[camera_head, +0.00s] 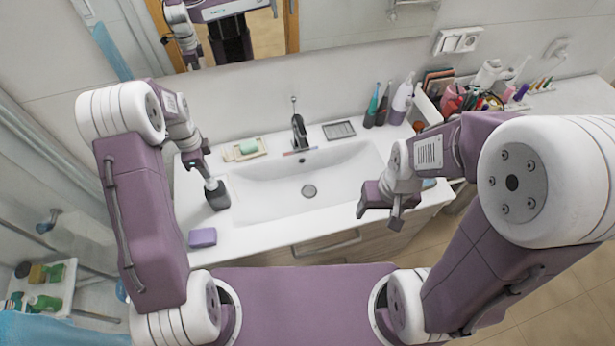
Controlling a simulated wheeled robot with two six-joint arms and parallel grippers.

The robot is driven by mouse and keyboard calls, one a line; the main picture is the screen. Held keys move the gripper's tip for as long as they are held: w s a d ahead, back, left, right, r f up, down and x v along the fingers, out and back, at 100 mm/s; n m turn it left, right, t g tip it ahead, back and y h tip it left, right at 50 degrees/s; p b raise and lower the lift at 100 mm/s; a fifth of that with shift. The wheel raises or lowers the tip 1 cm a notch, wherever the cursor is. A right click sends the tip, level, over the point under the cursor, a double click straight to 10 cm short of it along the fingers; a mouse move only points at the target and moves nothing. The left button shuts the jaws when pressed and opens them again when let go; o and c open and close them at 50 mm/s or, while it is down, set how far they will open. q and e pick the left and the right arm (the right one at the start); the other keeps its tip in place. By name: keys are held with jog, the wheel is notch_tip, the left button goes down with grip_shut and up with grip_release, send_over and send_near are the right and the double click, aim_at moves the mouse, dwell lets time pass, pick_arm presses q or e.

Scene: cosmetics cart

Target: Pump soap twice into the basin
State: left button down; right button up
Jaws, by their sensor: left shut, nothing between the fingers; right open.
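A dark soap dispenser (217,199) with a pale pump top stands upright on the left rim of the white basin (275,195). My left gripper (205,172) is shut and empty, just above the pump top. I cannot tell whether it touches the pump. My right gripper (380,208) is open and empty, over the basin's right front side. No soap is visible in the basin.
A purple sponge-like block (202,237) lies at the front left. A soap dish with a green bar (248,147) and the faucet (299,132) are at the back. Bottles (400,100) and cluttered containers stand at the back right.

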pick_arm(q)
jog(key=shift+f, duration=0.25)
jog(key=shift+r+p, duration=1.2)
jog(key=shift+r, duration=0.3)
jog(key=shift+f, duration=0.2)
